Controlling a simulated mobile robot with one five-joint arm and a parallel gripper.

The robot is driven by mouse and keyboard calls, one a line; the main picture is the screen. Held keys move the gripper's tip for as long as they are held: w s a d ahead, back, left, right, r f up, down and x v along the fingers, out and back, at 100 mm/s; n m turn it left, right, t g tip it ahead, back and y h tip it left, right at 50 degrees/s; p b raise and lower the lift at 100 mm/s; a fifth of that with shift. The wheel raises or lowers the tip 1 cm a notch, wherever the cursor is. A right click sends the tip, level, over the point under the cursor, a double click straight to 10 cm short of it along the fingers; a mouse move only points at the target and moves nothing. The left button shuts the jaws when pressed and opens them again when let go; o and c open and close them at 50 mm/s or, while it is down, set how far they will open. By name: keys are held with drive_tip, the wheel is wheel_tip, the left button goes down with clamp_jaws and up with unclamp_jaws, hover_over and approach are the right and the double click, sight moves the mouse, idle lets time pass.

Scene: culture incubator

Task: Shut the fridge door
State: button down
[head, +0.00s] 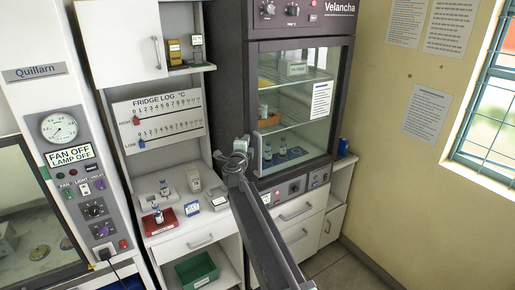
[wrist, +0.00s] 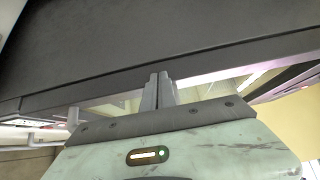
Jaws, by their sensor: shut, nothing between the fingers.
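The fridge (head: 228,70) is the tall dark grey cabinet marked Velancha. Its glass door (head: 348,75) has a dark frame and a white paper notice, and shelves with small bottles show through it. The door looks flush or nearly so; I cannot tell whether a narrow gap is left. My gripper (head: 238,150) is at the lower left edge of the door, shut and empty. In the wrist view my gripper (wrist: 159,80) has its fingers together, pointing at a dark grey frame (wrist: 170,45), with glass beside it. I cannot tell whether they touch.
A white bench (head: 180,222) with a red tray (head: 159,222), bottles and small boxes stands left of the fridge. White drawers (head: 300,210) are below the fridge. A yellow wall (head: 400,170) with a window is at right, with some bare floor before it.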

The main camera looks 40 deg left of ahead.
drive_tip(key=shift+w+a+r, duration=0.1)
drive_tip(key=shift+a+r, duration=0.5)
drive_tip(key=shift+a, duration=0.2)
drive_tip(key=shift+r, duration=0.15)
drive_tip(key=shift+d, duration=0.1)
drive_tip(key=shift+s+d+f, duration=0.25)
drive_tip(key=shift+s, duration=0.05)
drive_tip(key=d+p+v, duration=0.1)
drive_tip(key=v, duration=0.7)
drive_tip(key=f+x, duration=0.1)
drive_tip(key=x, duration=0.7)
drive_tip(key=shift+w+a+b, duration=0.15)
drive_tip(key=shift+a+b, duration=0.2)
drive_tip(key=shift+a, duration=0.2)
drive_tip(key=shift+f, duration=0.1)
